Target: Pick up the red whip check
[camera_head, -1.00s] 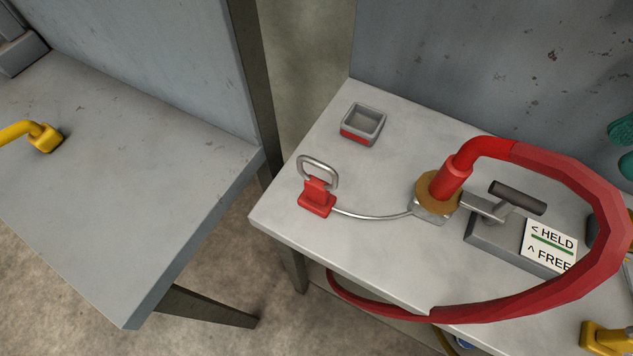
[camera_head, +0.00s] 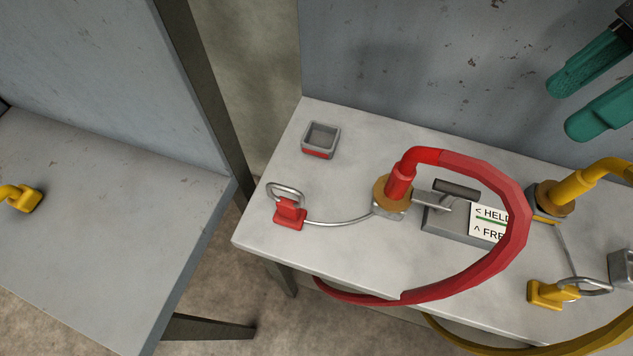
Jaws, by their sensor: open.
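The red whip check (camera_head: 290,213) stands near the left front of the grey bench, a red block with a steel loop upright on top. A thin steel cable (camera_head: 338,222) runs from it to the base of the red hose fitting (camera_head: 400,184). My gripper (camera_head: 590,95) shows at the upper right, with two teal fingers apart and nothing between them. It is above the bench's back right, far from the red whip check.
A small grey and red box (camera_head: 321,139) sits behind the whip check. A red hose (camera_head: 510,245) arches over the bench, past a lever block (camera_head: 450,222) with a HELD sign. A yellow hose fitting (camera_head: 552,199) and yellow whip check (camera_head: 550,293) stand at right. A gap separates the left bench (camera_head: 100,230).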

